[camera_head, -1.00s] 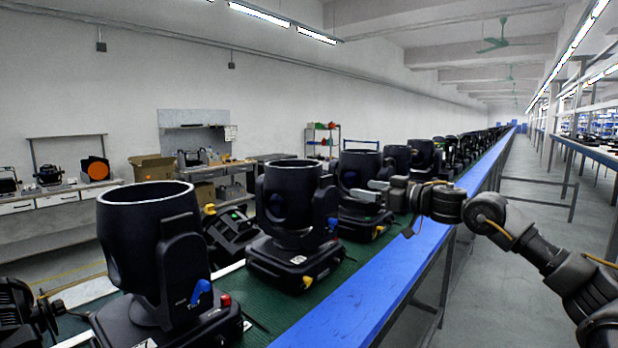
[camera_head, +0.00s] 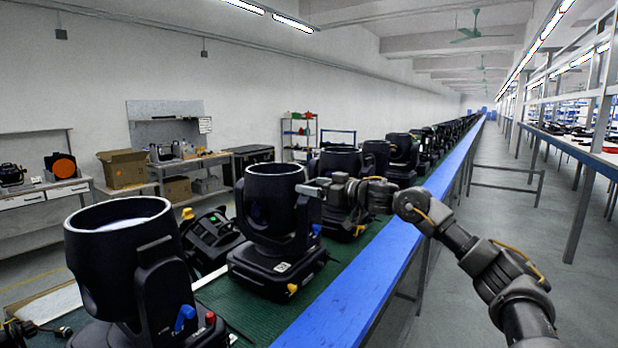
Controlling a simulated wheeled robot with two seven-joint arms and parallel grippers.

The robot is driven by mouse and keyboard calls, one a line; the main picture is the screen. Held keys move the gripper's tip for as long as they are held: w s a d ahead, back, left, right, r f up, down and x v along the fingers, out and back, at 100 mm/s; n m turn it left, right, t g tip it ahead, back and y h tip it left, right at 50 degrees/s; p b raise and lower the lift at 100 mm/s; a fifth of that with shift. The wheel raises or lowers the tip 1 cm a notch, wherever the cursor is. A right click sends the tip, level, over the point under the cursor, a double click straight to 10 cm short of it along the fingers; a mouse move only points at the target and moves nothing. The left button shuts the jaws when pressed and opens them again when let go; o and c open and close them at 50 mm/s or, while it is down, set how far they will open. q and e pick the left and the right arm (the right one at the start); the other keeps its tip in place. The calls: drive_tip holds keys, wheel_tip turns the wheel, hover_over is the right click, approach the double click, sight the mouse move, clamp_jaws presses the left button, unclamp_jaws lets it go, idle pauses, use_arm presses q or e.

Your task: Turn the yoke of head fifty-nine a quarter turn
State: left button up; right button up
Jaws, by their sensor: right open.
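Several black moving heads stand in a row on the green belt. The number fifty-nine is not readable on any of them. The second head (camera_head: 272,200) from the front stands upright, with its yoke (camera_head: 306,218) on the right side and a white label on its base. My right gripper (camera_head: 306,190) is open at the upper right of this yoke, its pale fingers pointing left. It overlaps the yoke in the picture; I cannot tell whether it touches. The nearest head (camera_head: 122,250) is larger in view, with a blue knob (camera_head: 185,317). My left gripper does not show.
A blue rail (camera_head: 385,265) runs along the belt's right edge. A tilted black unit (camera_head: 210,238) lies between the two nearest heads. More heads (camera_head: 340,165) stand behind my right gripper. Workbenches with a cardboard box (camera_head: 122,168) are at the left; the right aisle is clear.

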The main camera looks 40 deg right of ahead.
drive_tip(key=shift+x, duration=1.05)
drive_tip(key=shift+s, duration=0.1)
drive_tip(key=c, duration=1.4)
drive_tip(key=shift+a+p, duration=0.15)
drive_tip(key=shift+p, duration=0.15)
